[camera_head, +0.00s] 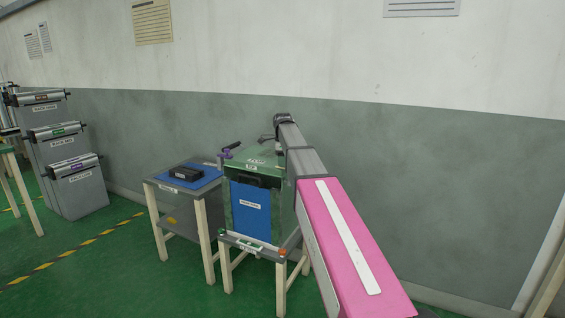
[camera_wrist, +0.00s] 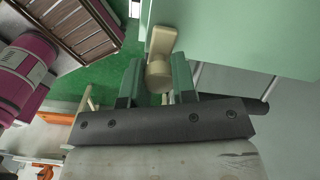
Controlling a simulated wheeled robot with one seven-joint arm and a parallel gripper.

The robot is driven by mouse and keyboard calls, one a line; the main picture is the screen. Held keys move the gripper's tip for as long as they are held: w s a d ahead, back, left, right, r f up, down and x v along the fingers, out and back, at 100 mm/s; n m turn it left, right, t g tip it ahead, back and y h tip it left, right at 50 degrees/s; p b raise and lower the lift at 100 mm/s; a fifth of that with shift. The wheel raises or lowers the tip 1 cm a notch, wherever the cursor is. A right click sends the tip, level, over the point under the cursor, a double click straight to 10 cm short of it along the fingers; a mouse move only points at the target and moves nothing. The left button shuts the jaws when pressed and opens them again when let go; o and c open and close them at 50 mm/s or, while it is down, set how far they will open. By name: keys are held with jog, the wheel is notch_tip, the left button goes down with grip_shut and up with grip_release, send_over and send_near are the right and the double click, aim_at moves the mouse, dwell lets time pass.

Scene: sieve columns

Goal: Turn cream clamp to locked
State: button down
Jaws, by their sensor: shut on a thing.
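The cream clamp (camera_wrist: 162,42) shows in the wrist view as a short cream lever with a round hub, beside a pale green panel (camera_wrist: 240,35). My gripper (camera_wrist: 158,80) has its two green fingers on either side of the hub and is shut on it. In the head view my arm reaches over the right side of a green sieve cabinet (camera_head: 230,205) with a blue front panel (camera_head: 251,212). The cream clamp cannot be made out there. I cannot tell from the frames whether the clamp is locked.
A purple clamp (camera_head: 228,152) is at the cabinet's top left. The cabinet stands on a cream-legged stand (camera_head: 282,285). To its left is a table with a blue mat (camera_head: 207,180) and a black block (camera_head: 186,174). Grey units (camera_head: 77,190) stand far left. A wall is behind.

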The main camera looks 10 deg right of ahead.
jog(key=c, duration=0.9)
grip_release()
notch_tip(320, 180, up, 11)
jog(key=shift+f, duration=0.1)
